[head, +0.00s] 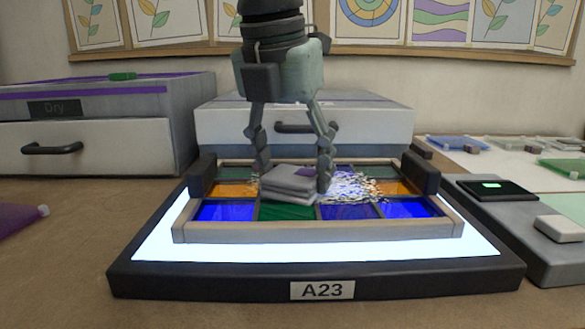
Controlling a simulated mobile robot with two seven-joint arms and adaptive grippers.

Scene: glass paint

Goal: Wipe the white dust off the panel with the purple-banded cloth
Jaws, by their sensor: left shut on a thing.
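The panel (225,210) is a framed grid of blue, green and orange glass on a lit white light box labelled A23. White dust (355,186) lies in a patch of specks on the panel, right of its middle. My left gripper (292,178) reaches down from above and is shut on a folded grey cloth (290,183). A bit of purple shows at the cloth's right end. The cloth is at the panel's surface, just left of the dust; whether it touches the glass is hard to tell. My right gripper is not in view.
Dark blocks (202,176) stand at both sides of the panel frame. A grey drawer box marked Dry (100,130) is at the back left, and another drawer box (230,125) stands behind the panel. A grey device (520,225) sits close on the right.

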